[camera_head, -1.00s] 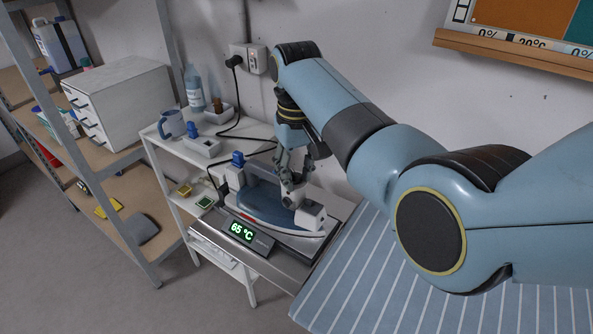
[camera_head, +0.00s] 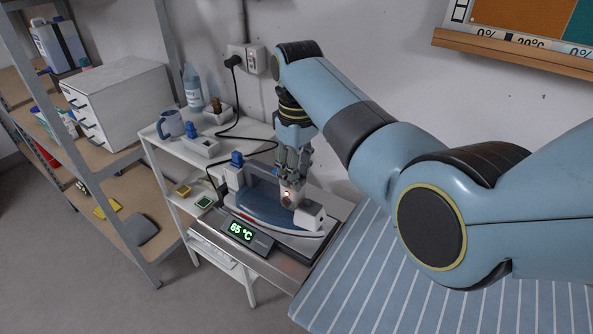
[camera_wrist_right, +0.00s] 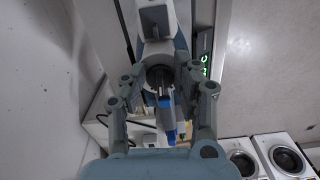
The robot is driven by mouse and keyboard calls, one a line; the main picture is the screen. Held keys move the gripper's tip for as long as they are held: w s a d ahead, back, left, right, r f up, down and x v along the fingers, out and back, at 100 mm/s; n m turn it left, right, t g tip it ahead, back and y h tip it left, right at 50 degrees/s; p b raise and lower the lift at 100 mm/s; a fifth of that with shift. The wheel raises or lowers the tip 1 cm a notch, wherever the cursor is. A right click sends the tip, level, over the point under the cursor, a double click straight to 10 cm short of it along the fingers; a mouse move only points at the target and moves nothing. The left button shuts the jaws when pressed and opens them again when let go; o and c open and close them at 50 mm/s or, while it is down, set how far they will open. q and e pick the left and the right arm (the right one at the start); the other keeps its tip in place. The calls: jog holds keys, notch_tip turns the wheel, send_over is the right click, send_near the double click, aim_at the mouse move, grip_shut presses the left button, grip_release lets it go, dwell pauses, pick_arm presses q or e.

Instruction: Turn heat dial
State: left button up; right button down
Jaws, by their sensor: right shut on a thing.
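A blue and white iron (camera_head: 262,204) sits on a metal plate beside a black display (camera_head: 241,232) that reads 65 °C in green. My right gripper (camera_head: 291,180) points down at the end of the iron nearer the ironing board, and a small orange light glows there. In the right wrist view the dark round heat dial (camera_wrist_right: 160,76) with a pale pointer lies between the fingertips of my right gripper (camera_wrist_right: 160,84). The gripper is shut on the dial. In the head view the fingers hide most of the dial. My left gripper is not in view.
A striped ironing board (camera_head: 400,285) fills the lower right. A white rack (camera_head: 160,135) holds a blue mug (camera_head: 171,125), a bottle (camera_head: 193,88) and small trays. A dark cord runs from the wall socket (camera_head: 252,61). Front-loading machines (camera_wrist_right: 285,158) show in the wrist view.

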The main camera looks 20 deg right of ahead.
jog(key=n, duration=0.4)
jog(key=shift+w+d+r+n, duration=0.1)
jog(key=shift+w+d+n, duration=0.05)
jog(key=shift+w+n, duration=0.15)
jog(key=n, duration=0.5)
jog(key=shift+w+d, duration=0.1)
jog(key=shift+w, duration=0.1)
jog(key=n, duration=0.5)
jog(key=shift+w, duration=0.2)
jog(key=shift+w+n, duration=0.2)
jog(key=shift+n, duration=2)
